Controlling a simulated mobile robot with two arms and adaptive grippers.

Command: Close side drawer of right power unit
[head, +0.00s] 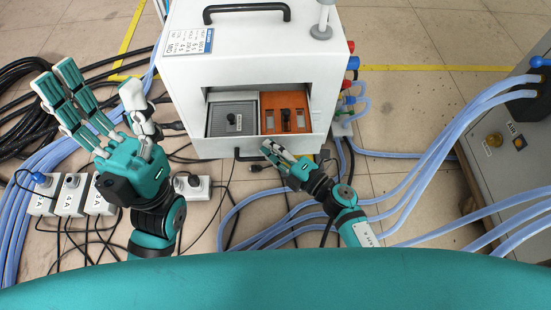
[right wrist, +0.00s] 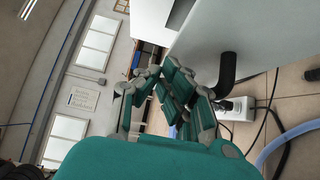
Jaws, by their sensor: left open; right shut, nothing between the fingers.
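The white power unit (head: 255,62) stands in the middle of the head view. Low on its near side, a white-framed drawer (head: 270,147) appears pulled out, with a grey module (head: 232,118) and an orange module (head: 285,112) visible inside. A black handle (head: 246,156) sits at its near edge; a black handle (right wrist: 228,72) on a white panel also shows in the right wrist view. My right gripper (head: 276,154) is shut and empty, close to the right of the handle; contact is unclear. My left gripper (head: 98,108) is open and empty, left of the unit.
White socket boxes (head: 72,194) and black cables lie on the floor at left. Blue hoses (head: 420,165) run from a grey cabinet (head: 500,150) at right, passing near my right arm. Coloured connectors (head: 351,75) stick out from the unit's right side.

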